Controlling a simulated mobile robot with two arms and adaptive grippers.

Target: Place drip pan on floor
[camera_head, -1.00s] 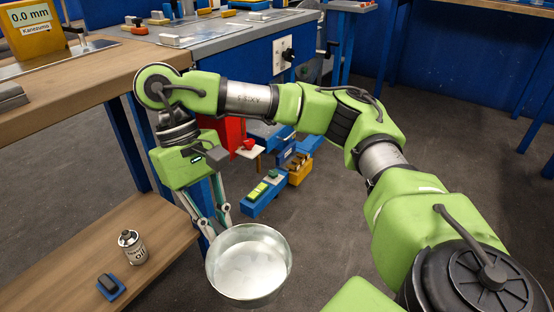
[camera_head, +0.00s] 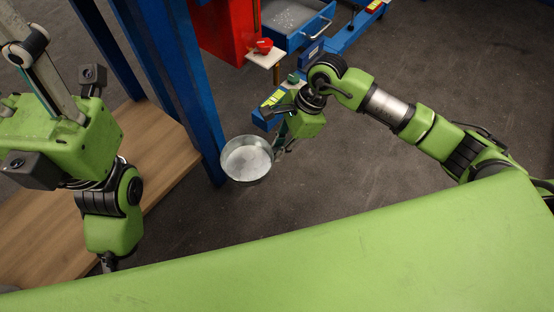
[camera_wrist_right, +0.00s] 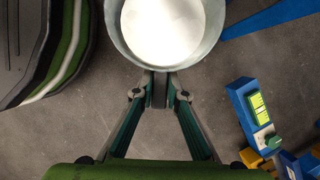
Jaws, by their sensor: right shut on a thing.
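The drip pan (camera_head: 246,160) is a round, shallow metal pan with a pale inside. My right gripper (camera_head: 278,150) is shut on its rim, at the pan's right side in the head view. In the right wrist view the pan (camera_wrist_right: 170,30) is at the top, with the fingertips (camera_wrist_right: 160,78) of the right gripper meeting at its near wall. The pan looks level, over the dark floor (camera_head: 300,200); I cannot tell its height above it. My left arm stands at the left of the head view, and its fingertips are not clearly seen.
A blue post (camera_head: 200,110) stands just left of the pan, beside a low wooden shelf (camera_head: 150,150). The floor to the right and in front is clear.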

